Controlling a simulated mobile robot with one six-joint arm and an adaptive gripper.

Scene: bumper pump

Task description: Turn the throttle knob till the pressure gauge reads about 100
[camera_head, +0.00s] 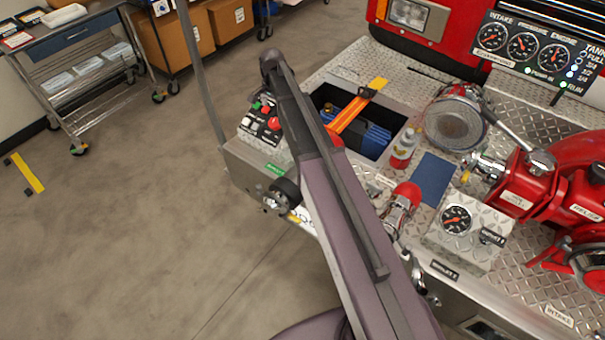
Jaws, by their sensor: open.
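The pressure gauge (523,46) is the middle round dial on the dark panel at the upper right. It is too small for me to read its needle. A control box (263,128) with red, green, black and white controls stands at the left end of the metal bumper deck. I cannot tell which control is the throttle knob. A black round part (286,191) shows at the bumper's front edge below a green label; I cannot tell what it is. My arm crosses the middle of the view and hides part of the deck. I cannot make out my gripper.
A smaller gauge box (456,219) and red pump piping (530,185) stand at the right. An open well (352,120) holds a blue item and an orange-handled tool. A bottle (403,148) stands beside it. A metal cart (85,70) is at the upper left.

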